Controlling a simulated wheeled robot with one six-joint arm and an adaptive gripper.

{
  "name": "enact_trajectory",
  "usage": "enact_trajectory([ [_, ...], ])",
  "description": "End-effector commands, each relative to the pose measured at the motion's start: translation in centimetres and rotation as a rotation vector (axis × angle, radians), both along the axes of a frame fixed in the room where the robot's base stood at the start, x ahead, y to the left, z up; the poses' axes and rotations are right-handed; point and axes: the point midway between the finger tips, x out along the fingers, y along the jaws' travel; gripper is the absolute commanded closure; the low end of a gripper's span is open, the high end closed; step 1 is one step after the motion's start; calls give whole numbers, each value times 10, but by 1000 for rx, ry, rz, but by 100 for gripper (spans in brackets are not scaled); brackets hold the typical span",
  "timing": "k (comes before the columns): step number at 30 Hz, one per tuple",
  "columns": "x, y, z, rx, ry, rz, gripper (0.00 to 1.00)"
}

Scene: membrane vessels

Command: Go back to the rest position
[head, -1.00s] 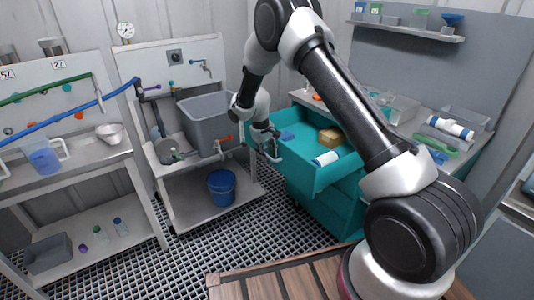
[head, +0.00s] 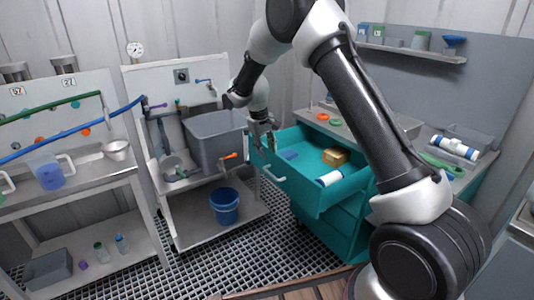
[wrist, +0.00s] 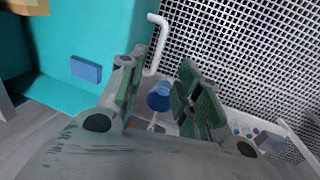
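My gripper (head: 262,138) hangs at the left front corner of the open teal drawer (head: 330,200), above its edge. In the wrist view my gripper (wrist: 160,98) has its two green-padded fingers apart, with nothing between them. The drawer's white handle (wrist: 155,45) shows just beyond the fingers; the handle is also visible in the head view (head: 274,178). Inside the drawer lie a blue block (head: 289,155), a tan box (head: 335,157) and a white-and-blue cylinder (head: 329,179).
A grey basin (head: 216,145) with an orange-handled valve stands left of my gripper, close by. A blue bucket (head: 224,208) sits on the shelf below. A bench with a blue jug (head: 48,172) is at far left. Grating floor (head: 270,245) lies open in front.

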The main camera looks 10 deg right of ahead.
Motion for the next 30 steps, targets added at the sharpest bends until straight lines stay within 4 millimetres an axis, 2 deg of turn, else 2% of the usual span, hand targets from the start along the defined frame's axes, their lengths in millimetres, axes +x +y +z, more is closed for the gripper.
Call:
enact_trajectory([
  [8, -5, -1, -2, -3, 21, 15, 66],
  [11, -27, -6, -14, -11, 75, 16, 66],
  [12, -39, -9, -20, -15, 105, 16, 66],
  [14, -64, -15, -16, -15, 146, 13, 66],
  [15, -81, -20, -6, -10, 164, 6, 66],
  [21, -150, -51, 55, 29, 185, -38, 66],
  [27, -226, -84, 120, 86, 147, -98, 66],
  [30, -265, -99, 145, 117, 113, -130, 66],
])
